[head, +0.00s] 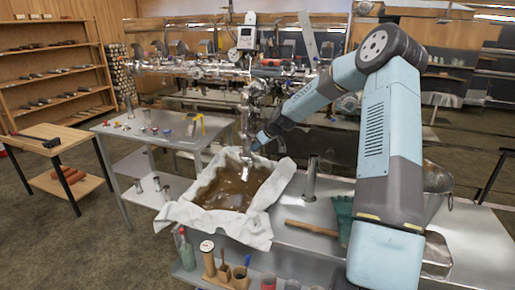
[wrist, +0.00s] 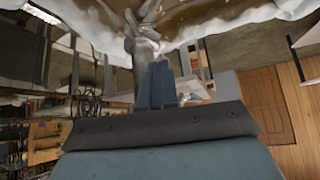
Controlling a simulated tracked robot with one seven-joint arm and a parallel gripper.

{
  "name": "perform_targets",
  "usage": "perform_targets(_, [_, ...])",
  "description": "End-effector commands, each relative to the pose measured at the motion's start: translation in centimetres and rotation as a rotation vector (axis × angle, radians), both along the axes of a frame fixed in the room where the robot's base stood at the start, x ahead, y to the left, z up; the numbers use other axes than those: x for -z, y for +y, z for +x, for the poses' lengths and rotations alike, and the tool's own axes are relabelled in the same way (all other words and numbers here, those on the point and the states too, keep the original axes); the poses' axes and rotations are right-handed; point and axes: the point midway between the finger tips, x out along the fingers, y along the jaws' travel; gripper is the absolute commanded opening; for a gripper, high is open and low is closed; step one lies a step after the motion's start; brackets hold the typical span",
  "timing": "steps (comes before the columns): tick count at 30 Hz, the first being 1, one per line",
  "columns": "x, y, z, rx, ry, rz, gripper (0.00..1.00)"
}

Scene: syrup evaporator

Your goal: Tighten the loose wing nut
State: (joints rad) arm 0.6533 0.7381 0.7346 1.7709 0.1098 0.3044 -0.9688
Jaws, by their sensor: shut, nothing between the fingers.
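My gripper (head: 258,141) is at the end of the blue-grey arm in the head view, right beside a vertical metal pipe with fittings (head: 246,118). In the wrist view the two blue fingers (wrist: 158,68) are shut together with nothing between them. Their tips are close to a shiny metal fitting (wrist: 141,40) on the pipe; I cannot tell whether they touch it. I cannot make out the wing nut clearly; it is too small or hidden among the metal fittings.
Below the pipe is a cloth-lined tub (head: 190,213) of brown syrup. A steel side table (head: 165,130) with small items stands to the left. A wooden-handled tool (head: 311,228) and green glove (head: 343,212) lie right of the tub. Bottles and jars line the front shelf.

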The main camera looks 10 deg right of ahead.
Motion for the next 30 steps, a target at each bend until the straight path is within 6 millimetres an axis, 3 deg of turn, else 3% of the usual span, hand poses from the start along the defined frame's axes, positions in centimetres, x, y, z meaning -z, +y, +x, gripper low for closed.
perform_targets(14, [-0.2, 0.0, 0.0, -0.001, 0.000, 0.000, 0.00])
perform_targets(30, [-1.9, 0.1, 0.0, -0.002, -0.005, 0.001, 0.00])
